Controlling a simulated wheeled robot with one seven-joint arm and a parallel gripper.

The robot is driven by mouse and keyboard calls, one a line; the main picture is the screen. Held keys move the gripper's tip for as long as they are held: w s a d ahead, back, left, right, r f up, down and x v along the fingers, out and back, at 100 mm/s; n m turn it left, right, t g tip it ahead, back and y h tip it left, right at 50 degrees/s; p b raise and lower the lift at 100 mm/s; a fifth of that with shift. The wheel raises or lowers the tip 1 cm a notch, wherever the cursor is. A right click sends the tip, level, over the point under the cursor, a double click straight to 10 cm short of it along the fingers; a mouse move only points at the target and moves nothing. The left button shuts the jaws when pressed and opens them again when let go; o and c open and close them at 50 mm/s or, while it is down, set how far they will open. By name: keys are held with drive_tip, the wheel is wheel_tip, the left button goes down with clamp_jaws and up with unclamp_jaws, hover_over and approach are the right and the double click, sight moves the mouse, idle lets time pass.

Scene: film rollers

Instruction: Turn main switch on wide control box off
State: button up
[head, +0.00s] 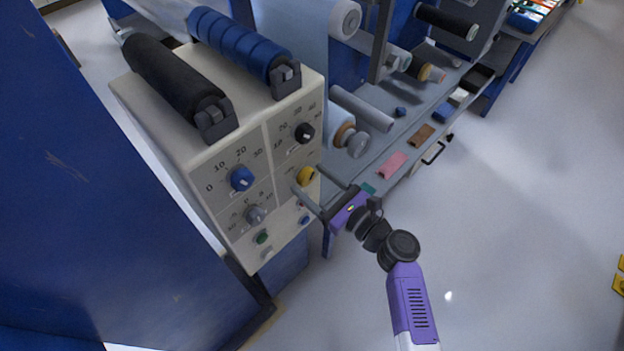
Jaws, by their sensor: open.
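The wide control box (203,157) is cream coloured and stands at the left centre in the head view. Its face carries a blue knob (241,178), a black knob (304,133), a grey knob (255,214), a yellow knob (305,176) and small buttons, one of them green (262,237). No label naming the main switch can be read. My gripper (309,182) is open, with its two grey fingers pointing at the box face around the yellow knob. Whether the fingers touch the knob cannot be told.
A black roller (170,78) and a blue roller (236,42) lie on top of the box. A grey bench (350,177) with rollers and small blocks runs behind my gripper. A blue panel (90,190) fills the left.

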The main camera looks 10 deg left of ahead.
drive_tip(key=shift+w+a, duration=0.2)
drive_tip(key=shift+w, duration=0.05)
drive_tip(key=c, duration=1.4)
drive_tip(key=shift+o, duration=0.2)
